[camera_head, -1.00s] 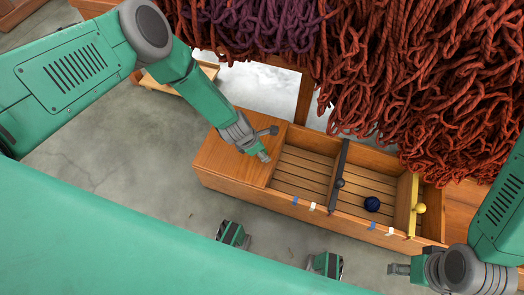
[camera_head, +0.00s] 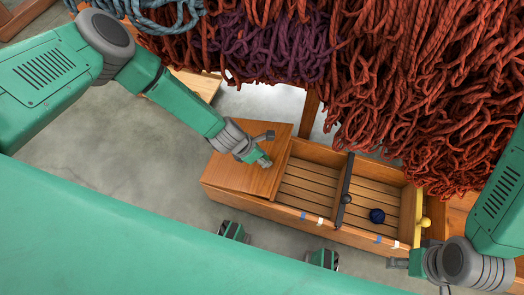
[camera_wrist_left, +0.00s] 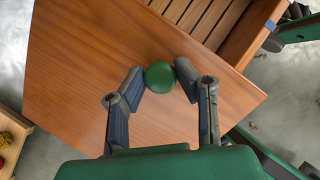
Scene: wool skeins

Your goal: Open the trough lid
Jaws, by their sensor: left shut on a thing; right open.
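The trough lid (camera_head: 237,178) is a flat wooden panel over the left end of the long wooden trough (camera_head: 330,232). It sits askew to the trough's walls, and its right edge stands clear of the slatted floor. My left gripper (camera_head: 265,162) is over the lid. In the left wrist view its fingertips close on the lid's round green knob (camera_wrist_left: 160,76), which the gripper hides in the head view. The lid's wood (camera_wrist_left: 90,70) fills much of the wrist view. My right gripper (camera_head: 398,263) is open and empty, in front of the trough's right end.
A dark blue ball (camera_head: 377,216) lies in the trough between a dark divider (camera_head: 346,180) and a yellow-edged divider (camera_head: 420,215). Red and purple wool (camera_head: 400,80) hangs behind and partly over the trough. Grey floor (camera_head: 90,165) is open at left.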

